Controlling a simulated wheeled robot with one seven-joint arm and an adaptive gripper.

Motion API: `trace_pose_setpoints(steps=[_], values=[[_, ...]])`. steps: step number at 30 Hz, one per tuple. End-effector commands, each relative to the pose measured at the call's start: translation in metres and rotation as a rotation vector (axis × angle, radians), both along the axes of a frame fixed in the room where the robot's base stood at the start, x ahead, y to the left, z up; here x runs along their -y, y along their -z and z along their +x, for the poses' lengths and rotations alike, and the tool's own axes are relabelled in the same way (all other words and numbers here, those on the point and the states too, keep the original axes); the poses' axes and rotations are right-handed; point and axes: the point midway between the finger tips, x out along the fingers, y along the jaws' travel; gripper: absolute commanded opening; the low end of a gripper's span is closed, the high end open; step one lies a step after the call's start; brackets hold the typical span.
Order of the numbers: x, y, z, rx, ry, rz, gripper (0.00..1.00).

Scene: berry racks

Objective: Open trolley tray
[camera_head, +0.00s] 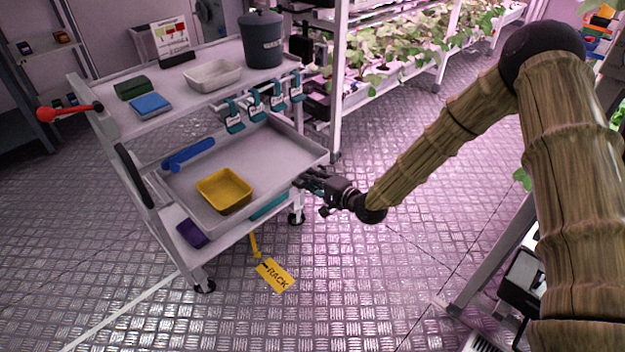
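The grey trolley (190,118) stands at the left. Its middle tray (290,172) holds a yellow bin (224,191) and a blue tool (188,154). The tray sticks out past the top shelf toward the lower right, so it appears pulled out. My gripper (308,178) is at the tray's right front wall, close to the corner. The fingers are small and dark, and I cannot tell whether they are closed on the wall or just beside it.
The top shelf carries a dark lidded pot (262,40), a grey bin (212,75) and a sign (173,40). Teal clippers (254,105) hang on its side. A yellow RACK tag (274,275) hangs low. Plant racks (400,65) stand behind. The metal floor (340,280) in front is clear.

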Motion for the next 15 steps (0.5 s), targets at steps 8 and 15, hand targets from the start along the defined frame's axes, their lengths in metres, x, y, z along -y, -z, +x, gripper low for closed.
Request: trace_pose_setpoints(steps=[8,15], values=[[0.004,-0.002,-0.002,0.001,0.001,0.002,0.19],[0.026,-0.01,-0.025,0.001,0.003,0.002,0.19]])
